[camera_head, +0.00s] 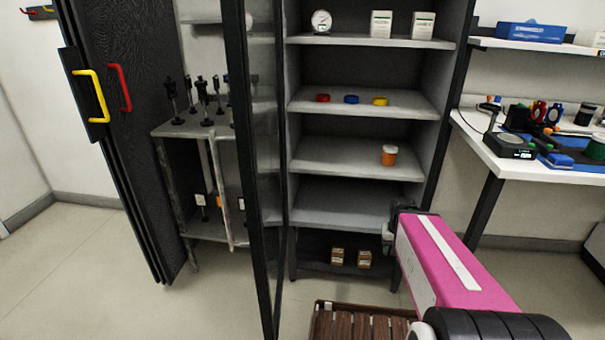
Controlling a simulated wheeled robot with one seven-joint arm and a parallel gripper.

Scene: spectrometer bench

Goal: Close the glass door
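The glass door (264,130) has a dark frame and stands open at the left side of a grey shelf cabinet (360,210), seen nearly edge-on. My gripper (391,236) is at the end of the pink arm, in front of the cabinet's lower right part. It is to the right of the door and apart from it in the picture. The gripper is small and dark, partly hidden by the arm, so its fingers cannot be made out.
Small items, including an orange jar (389,155), stand on the shelves. A brown slatted crate (360,322) is on the floor in front. A cluttered white table (540,170) is at right. A dark panel with a yellow handle (92,96) and a pipette stand (180,129) are left.

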